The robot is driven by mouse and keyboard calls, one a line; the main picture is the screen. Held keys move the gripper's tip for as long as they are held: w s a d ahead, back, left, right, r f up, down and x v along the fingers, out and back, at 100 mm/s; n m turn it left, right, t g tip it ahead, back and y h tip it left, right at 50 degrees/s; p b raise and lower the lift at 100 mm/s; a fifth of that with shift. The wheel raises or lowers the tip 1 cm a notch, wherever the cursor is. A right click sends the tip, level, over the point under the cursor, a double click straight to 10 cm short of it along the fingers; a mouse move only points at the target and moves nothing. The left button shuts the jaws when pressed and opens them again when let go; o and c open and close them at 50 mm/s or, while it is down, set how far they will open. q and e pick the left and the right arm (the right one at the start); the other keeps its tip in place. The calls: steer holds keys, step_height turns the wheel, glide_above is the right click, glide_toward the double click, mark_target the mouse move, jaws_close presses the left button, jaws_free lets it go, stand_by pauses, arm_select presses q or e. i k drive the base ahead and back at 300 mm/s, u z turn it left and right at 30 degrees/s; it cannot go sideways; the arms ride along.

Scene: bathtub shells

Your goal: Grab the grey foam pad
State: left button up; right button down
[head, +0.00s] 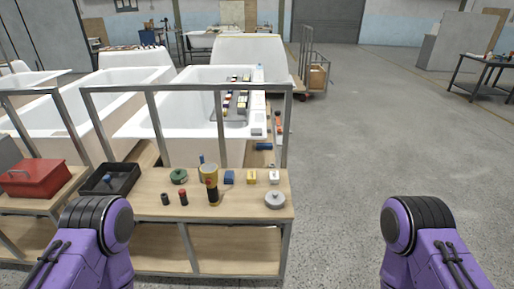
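I cannot pick out the grey foam pad with certainty. A small flat grey piece (257,131) lies on the near right rim of the white bathtub shell (185,122), too small to identify. A round grey disc-like thing (275,200) with a small knob on top lies at the right end of the near wooden bench (150,205). Only purple and black links of my two arms show at the lower left and lower right. Neither gripper is in view.
A red toolbox (35,178) stands left. A metal frame (185,87) rises behind the bench. Grey floor (370,140) is clear on the right.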

mark_target(254, 131)
steer(key=k, duration=0.35)
steer(key=z, duration=1.3)
steer(key=i, duration=6.55)
steer(key=u, duration=4.45)
steer(key=i, duration=0.95)
steer(key=z, duration=0.1)
